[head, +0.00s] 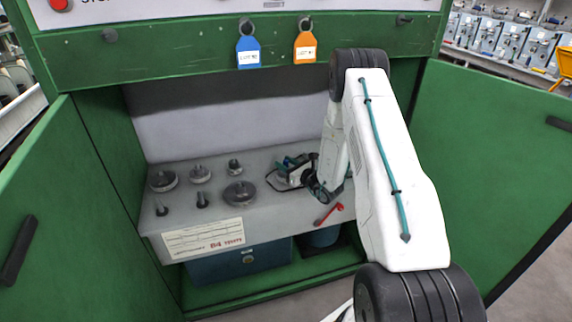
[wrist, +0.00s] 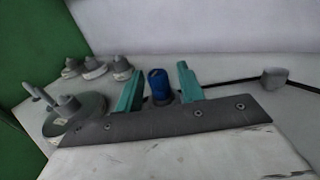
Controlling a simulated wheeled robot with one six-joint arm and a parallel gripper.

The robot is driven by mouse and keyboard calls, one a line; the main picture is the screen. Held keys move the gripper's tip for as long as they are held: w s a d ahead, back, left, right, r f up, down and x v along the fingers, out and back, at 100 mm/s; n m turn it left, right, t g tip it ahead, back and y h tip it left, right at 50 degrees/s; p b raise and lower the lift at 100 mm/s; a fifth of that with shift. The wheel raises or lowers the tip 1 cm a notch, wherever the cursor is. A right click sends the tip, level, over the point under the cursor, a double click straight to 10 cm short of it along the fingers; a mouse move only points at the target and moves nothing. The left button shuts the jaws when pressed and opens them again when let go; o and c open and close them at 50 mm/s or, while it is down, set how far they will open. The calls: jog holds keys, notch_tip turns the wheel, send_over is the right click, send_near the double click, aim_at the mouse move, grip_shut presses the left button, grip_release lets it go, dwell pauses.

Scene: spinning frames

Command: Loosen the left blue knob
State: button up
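One blue knob (wrist: 158,84) shows in the wrist view, standing upright on a dark base. My gripper (wrist: 158,88) is open, with one teal finger on each side of the knob and a visible gap to both. I cannot tell whether the knob is fully between the fingertips in depth. In the head view my gripper (head: 293,164) is low over the right part of the grey shelf (head: 225,218). My wrist and fingers hide most of the knob there. No second blue knob shows clearly.
Several grey weights and pegs (head: 240,193) stand on the shelf's left. A red-handled piece (head: 329,214) is at the shelf's front edge. Blue (head: 248,52) and orange (head: 305,47) tags hang above. Green doors (head: 495,150) stand open on both sides. A grey block (wrist: 274,78) is at right.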

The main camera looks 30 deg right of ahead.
grip_shut()
jog(key=shift+n+y, duration=0.3)
jog(key=shift+y, duration=0.2)
jog(key=n+g+y, duration=0.1)
jog(key=n+y, duration=0.1)
jog(key=y, duration=0.1)
jog(key=n+g+y, duration=0.2)
jog(key=y, duration=0.1)
jog(key=shift+d+n, duration=0.1)
jog(key=shift+n, duration=0.2)
jog(key=n+g+y, duration=0.5)
jog(key=g, duration=0.1)
jog(key=shift+n+g+y, duration=0.3)
jog(key=shift+g+y, duration=0.2)
